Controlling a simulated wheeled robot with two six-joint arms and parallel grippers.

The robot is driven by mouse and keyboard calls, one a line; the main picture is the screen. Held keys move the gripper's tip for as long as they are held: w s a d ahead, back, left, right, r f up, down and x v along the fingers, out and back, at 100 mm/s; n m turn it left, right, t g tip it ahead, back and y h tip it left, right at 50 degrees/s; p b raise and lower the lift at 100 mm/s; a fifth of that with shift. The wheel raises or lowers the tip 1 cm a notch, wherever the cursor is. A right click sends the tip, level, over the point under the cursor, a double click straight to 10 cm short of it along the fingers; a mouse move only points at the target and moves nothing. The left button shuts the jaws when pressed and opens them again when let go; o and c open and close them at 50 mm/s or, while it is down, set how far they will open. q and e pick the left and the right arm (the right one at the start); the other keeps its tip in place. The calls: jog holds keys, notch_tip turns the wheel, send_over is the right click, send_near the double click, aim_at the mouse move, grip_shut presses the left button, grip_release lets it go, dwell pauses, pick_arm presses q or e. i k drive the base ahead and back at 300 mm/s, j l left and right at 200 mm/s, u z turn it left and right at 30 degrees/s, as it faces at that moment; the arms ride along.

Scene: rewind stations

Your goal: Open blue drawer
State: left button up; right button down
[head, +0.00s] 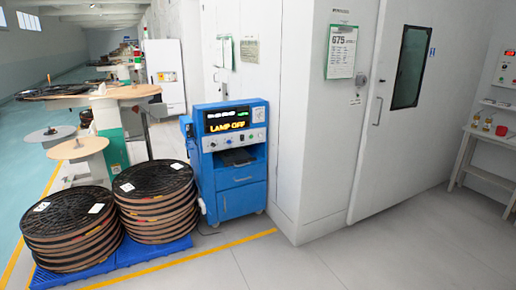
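A blue wheeled cabinet (231,150) stands against the white wall near the middle of the head view. Its top panel carries a display reading "LAMP OFF" and a row of knobs. Below the panel is a recess with a dark shelf or tray (238,157). A larger blue panel (242,201) is below the drawer. Neither of my grippers shows in the view.
Two stacks of dark reels (68,228) (155,201) stand on blue pallets just left of the cabinet. A white door (400,110) and a white table (492,140) are to the right. Grey floor (330,262) in front is clear, crossed by a yellow line.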

aim_at(234, 177)
jog(key=i+j+z, duration=0.1)
jog(key=i+z, duration=0.35)
jog(key=i, duration=1.55)
jog(key=i+u, duration=0.15)
jog(key=i, duration=0.85)
jog(key=i+l+u, duration=0.2)
jog(key=i, duration=0.8)
jog(key=i+j+z, duration=0.1)
jog(key=i, duration=0.45)
